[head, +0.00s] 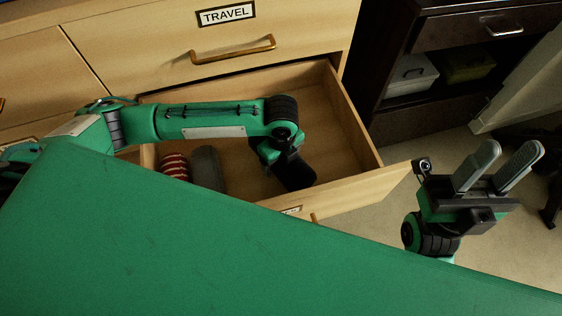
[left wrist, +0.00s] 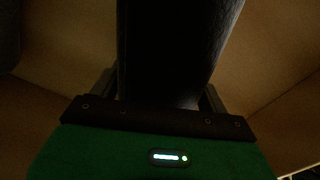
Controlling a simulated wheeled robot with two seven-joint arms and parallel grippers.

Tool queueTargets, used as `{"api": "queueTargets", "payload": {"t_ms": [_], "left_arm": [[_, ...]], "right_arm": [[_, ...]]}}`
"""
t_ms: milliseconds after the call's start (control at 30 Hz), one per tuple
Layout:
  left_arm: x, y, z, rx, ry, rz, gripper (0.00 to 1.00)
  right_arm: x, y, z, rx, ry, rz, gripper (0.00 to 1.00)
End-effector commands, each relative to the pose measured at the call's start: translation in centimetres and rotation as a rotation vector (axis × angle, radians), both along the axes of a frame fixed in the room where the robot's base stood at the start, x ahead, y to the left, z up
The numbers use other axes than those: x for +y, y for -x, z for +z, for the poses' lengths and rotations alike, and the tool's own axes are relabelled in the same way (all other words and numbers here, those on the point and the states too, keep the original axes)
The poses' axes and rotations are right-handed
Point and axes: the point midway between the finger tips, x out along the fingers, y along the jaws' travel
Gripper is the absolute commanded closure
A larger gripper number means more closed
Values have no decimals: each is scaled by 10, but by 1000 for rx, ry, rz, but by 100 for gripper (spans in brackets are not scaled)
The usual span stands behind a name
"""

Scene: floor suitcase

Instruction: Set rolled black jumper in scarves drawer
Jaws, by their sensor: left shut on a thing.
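The rolled black jumper (head: 297,175) is inside the open drawer (head: 372,188), towards its right part. My left gripper (head: 280,156) reaches down into the drawer from above and is shut on the jumper. In the left wrist view the dark roll (left wrist: 178,50) fills the middle between the fingers. Whether the roll touches the drawer floor is hard to tell. The drawer's front label is mostly hidden by my green body. My right gripper (head: 497,166) is open and empty, outside the drawer at the right.
A red-and-white striped roll (head: 174,166) and a grey roll (head: 206,168) lie in the drawer, left of the jumper. A closed drawer labelled TRAVEL (head: 226,16) is above. A dark cabinet (head: 440,100) with boxes stands at the right. Bare drawer floor shows behind the rolls.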

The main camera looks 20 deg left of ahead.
Motion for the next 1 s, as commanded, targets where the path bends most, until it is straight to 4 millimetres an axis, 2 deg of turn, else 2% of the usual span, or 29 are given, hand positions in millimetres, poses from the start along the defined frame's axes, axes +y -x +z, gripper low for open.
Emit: {"api": "queueTargets", "payload": {"t_ms": [33,100,433,467,567,900,1000], "left_arm": [[0,0,-12,1,0,0,57],[0,0,-17,0,0,1,57],[0,0,-17,-1,1,0,57],[0,0,-19,0,0,0,21],[0,0,-19,0,0,0,2],[0,0,-17,-1,1,0,1],[0,0,-4,-2,1,0,1]], "right_arm": [[0,0,-2,-13,-2,-1,64],[0,1,0,-22,-4,0,64],[0,0,2,-19,-3,1,64],[0,0,1,-17,-3,1,64],[0,0,0,-14,-2,0,64],[0,0,-2,-13,-2,0,64],[0,0,7,-19,-2,1,64]]}}
